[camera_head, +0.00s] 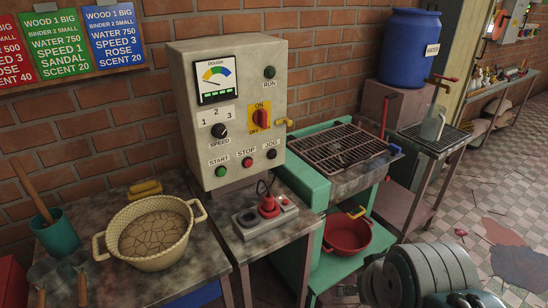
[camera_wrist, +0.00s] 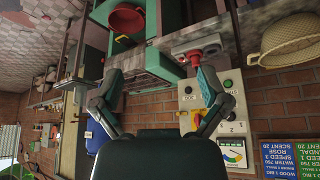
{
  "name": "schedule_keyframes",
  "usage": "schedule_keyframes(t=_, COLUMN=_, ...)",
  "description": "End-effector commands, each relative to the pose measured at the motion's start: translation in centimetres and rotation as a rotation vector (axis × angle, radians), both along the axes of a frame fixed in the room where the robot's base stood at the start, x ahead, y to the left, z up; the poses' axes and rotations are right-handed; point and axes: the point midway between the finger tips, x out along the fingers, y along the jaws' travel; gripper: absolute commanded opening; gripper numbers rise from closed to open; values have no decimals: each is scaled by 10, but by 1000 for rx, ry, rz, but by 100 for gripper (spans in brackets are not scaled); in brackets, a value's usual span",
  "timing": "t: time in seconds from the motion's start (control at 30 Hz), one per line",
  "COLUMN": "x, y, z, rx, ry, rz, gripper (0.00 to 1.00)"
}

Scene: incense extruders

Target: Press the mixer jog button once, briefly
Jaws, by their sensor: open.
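The grey mixer control box (camera_head: 235,110) stands against the brick wall in the head view. Its black JOG button (camera_head: 271,154) is at the lower right of the face, beside the red STOP button (camera_head: 247,162) and green START button (camera_head: 221,171). In the upside-down wrist view, the control box (camera_wrist: 238,128) lies right of centre, with the dark JOG button (camera_wrist: 187,90) near its upper left. My gripper (camera_wrist: 160,72) is open and empty, fingers spread wide. Its right finger overlaps the panel in view and hides part of the button row. I cannot tell any contact.
A small box with a red knob (camera_head: 268,205) sits on the bench below the panel. A tan basin (camera_head: 152,231) stands left of it, a green-framed grill (camera_head: 345,150) right. A red pot (camera_head: 347,236) is on the lower shelf.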

Motion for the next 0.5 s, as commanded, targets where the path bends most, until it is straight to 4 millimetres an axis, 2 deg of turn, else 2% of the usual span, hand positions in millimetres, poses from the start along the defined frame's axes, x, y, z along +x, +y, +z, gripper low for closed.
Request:
schedule_keyframes(t=0.03, x=0, y=0, z=0, rx=0, ry=0, rz=0, gripper=55)
schedule_keyframes(t=0.07, x=0, y=0, z=0, rx=0, ry=0, rz=0, gripper=42)
schedule_keyframes(t=0.1, x=0, y=0, z=0, rx=0, ry=0, rz=0, gripper=24)
schedule_keyframes(t=0.17, x=0, y=0, z=0, rx=0, ry=0, rz=0, gripper=0)
schedule_keyframes(t=0.5, x=0, y=0, z=0, rx=0, ry=0, rz=0, gripper=0)
